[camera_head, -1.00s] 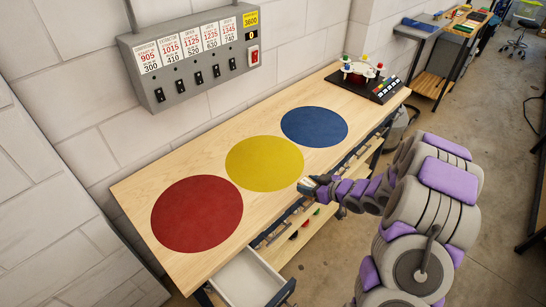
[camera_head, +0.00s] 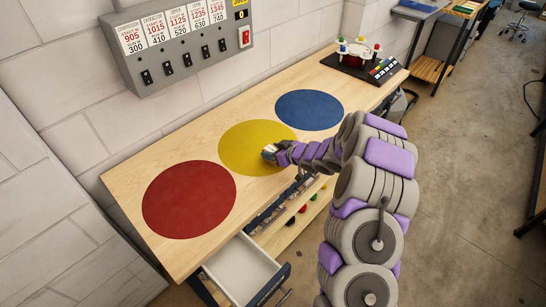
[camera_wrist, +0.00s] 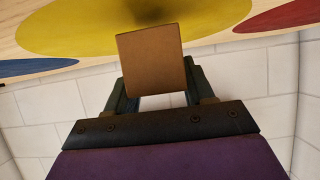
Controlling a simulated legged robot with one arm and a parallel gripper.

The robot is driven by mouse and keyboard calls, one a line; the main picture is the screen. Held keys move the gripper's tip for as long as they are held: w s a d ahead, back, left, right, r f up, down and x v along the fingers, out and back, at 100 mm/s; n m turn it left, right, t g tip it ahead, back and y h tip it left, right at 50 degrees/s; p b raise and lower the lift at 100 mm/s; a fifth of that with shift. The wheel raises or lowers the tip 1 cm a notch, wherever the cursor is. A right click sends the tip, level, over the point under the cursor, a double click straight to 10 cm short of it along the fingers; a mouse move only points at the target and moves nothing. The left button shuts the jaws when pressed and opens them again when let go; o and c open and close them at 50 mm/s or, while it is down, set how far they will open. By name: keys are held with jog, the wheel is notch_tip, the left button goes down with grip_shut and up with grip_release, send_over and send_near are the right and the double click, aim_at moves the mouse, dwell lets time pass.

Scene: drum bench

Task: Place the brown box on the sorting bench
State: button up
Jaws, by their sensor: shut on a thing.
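The brown box (camera_wrist: 152,62) is a small flat-faced block held between the two fingers of my gripper (camera_wrist: 160,92) in the wrist view. My gripper also shows in the head view (camera_head: 268,153), over the near edge of the yellow circle (camera_head: 247,143). The box is hard to make out there. In the wrist view the yellow circle (camera_wrist: 90,25) lies just beyond the box, with a dark shadow near it. Whether the box touches the bench surface I cannot tell. The sorting bench (camera_head: 135,175) is a light wooden top with red, yellow and blue circles.
The red circle (camera_head: 189,199) is to the left and the blue circle (camera_head: 309,110) to the right, both bare. A dark device with coloured knobs (camera_head: 360,58) stands at the bench's far end. An open drawer (camera_head: 240,270) juts out at the front. A grey switch panel (camera_head: 185,45) hangs on the wall.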

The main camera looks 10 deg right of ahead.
jog(key=shift+a+f, duration=0.2)
jog(key=shift+f, duration=0.7)
jog(key=shift+a+f+b, duration=0.2)
jog(key=shift+f+b, duration=0.1)
jog(key=shift+b, duration=0.05)
jog(key=shift+a+r, duration=0.1)
jog(key=shift+a, duration=0.3)
jog(key=o, duration=0.7)
jog(key=shift+d, duration=0.1)
jog(key=o, duration=0.4)
jog(key=shift+d, duration=0.5)
jog(key=shift+a, duration=0.1)
